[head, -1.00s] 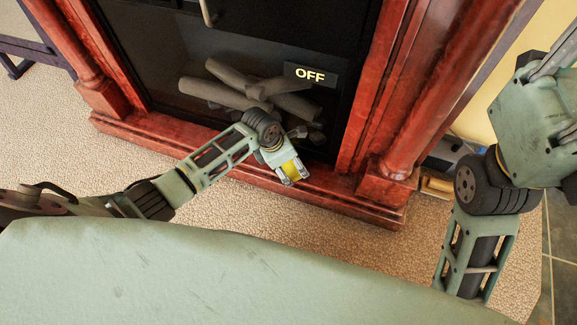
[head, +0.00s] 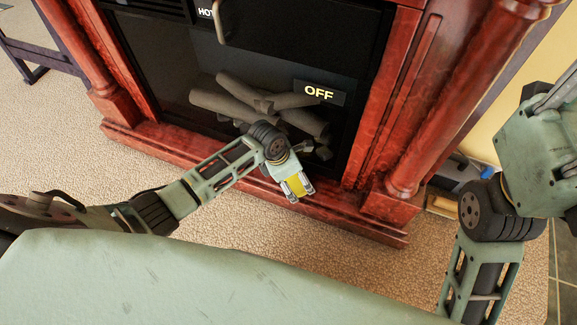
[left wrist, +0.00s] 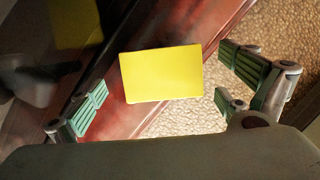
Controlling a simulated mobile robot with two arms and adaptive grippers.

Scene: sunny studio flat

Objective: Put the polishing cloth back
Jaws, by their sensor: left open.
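The polishing cloth, a flat yellow rectangle (left wrist: 162,74), shows in the left wrist view between the fingers of my left gripper (left wrist: 165,100). There are clear gaps on both sides of it, and the fingers do not touch it. In the head view my left gripper (head: 301,193) is open at the fireplace's front base, with the yellow cloth (head: 296,184) showing between its fingers. I cannot tell what the cloth rests on. My right arm stands at the right of the head view; its gripper is out of the picture.
The red wooden fireplace (head: 385,200) has a dark front with logs (head: 245,98) and an "OFF" label (head: 319,92). A dark-framed piece of furniture (head: 30,58) stands at the upper left. Beige carpet (head: 60,130) is clear at the left.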

